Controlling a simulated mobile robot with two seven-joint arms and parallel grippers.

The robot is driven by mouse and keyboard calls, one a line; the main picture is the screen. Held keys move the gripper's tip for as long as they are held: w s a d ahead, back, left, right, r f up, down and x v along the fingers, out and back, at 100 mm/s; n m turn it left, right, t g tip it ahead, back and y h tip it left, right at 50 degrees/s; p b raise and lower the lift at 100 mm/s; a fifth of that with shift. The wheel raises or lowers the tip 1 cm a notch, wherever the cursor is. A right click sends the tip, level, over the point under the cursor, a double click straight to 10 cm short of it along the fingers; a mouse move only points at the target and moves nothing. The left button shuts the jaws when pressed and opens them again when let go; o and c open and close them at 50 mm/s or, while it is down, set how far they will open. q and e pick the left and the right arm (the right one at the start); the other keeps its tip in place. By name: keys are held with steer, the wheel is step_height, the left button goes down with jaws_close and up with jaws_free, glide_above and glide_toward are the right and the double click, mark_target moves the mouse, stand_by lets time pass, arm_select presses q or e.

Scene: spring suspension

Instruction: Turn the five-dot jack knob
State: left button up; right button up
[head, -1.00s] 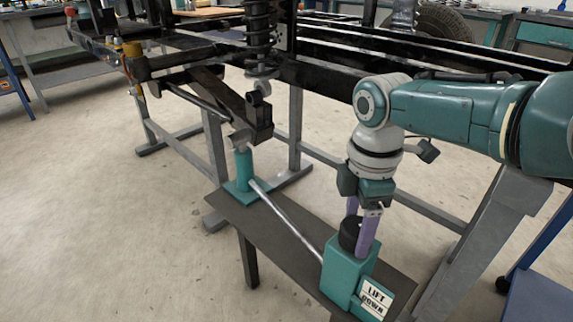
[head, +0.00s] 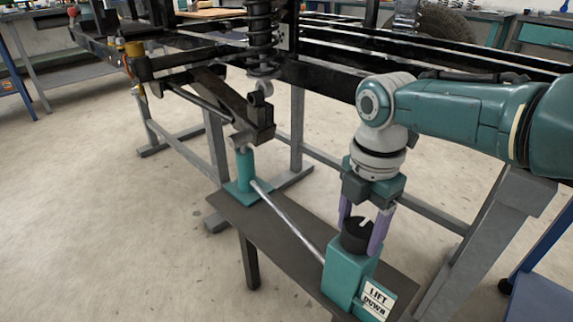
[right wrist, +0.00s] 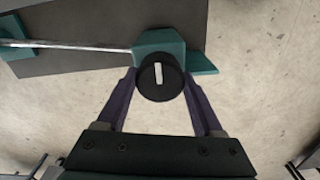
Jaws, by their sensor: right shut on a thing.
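The jack knob (head: 353,241) is a black round knob with a white pointer mark, on top of the teal control box (head: 343,272). No dots can be made out on the knob or box. My left gripper is not in view.
A metal rod (head: 288,220) links the box to the teal jack (head: 245,172) under the black suspension arm (head: 235,108). Both stand on a dark bench (head: 262,241). A grey frame leg (head: 478,240) stands right of the box. The floor at left is clear.

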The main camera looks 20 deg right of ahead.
mark_target(360, 227)
steer(key=o, duration=1.4)
step_height(360, 227, up, 9)
steer(key=p, duration=0.5)
steer(key=shift+f, duration=0.2)
steer(key=shift+r+p, duration=0.45)
steer(key=shift+r, duration=0.25)
